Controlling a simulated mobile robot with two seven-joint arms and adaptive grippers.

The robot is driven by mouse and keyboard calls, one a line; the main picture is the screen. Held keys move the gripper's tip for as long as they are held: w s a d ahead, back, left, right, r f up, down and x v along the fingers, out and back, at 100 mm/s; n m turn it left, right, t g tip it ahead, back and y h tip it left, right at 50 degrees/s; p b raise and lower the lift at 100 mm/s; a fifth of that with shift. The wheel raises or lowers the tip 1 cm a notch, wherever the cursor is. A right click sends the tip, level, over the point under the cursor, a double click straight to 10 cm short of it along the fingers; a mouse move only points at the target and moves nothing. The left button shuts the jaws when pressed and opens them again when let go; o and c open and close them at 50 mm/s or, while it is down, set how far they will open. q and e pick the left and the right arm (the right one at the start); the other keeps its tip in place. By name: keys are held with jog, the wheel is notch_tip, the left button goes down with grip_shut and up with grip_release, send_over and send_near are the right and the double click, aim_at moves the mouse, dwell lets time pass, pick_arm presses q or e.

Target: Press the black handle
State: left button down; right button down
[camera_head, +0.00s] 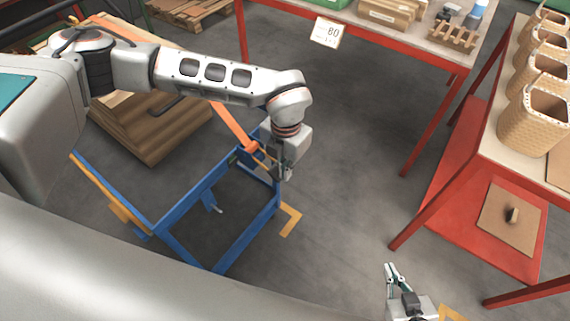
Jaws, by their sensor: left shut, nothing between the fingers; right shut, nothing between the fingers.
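My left gripper (286,173) points down at the far right corner of a blue metal frame (212,184). It is shut, with nothing seen between its fingers. An orange bar (236,128) slants down to that corner, just left of the gripper. A small dark part (240,155) sits by the bar's lower end; I cannot tell if it is the black handle. A dark rod (172,106) also shows above the wooden stack. Whether my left gripper touches the frame is unclear. My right gripper (391,268) is shut and empty at the bottom, above the floor.
A brown wooden stack (150,130) stands behind the blue frame. A red-legged table (443,47) with wooden parts stands at the back. Grey floor (345,170) lies clear between the frame and the tables.

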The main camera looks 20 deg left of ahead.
pick_arm(q)
jog(key=shift+a+f, duration=0.1)
jog(key=shift+f, duration=0.5)
pick_arm(e)
jog(key=shift+s, duration=0.1)
jog(key=shift+r, duration=0.1)
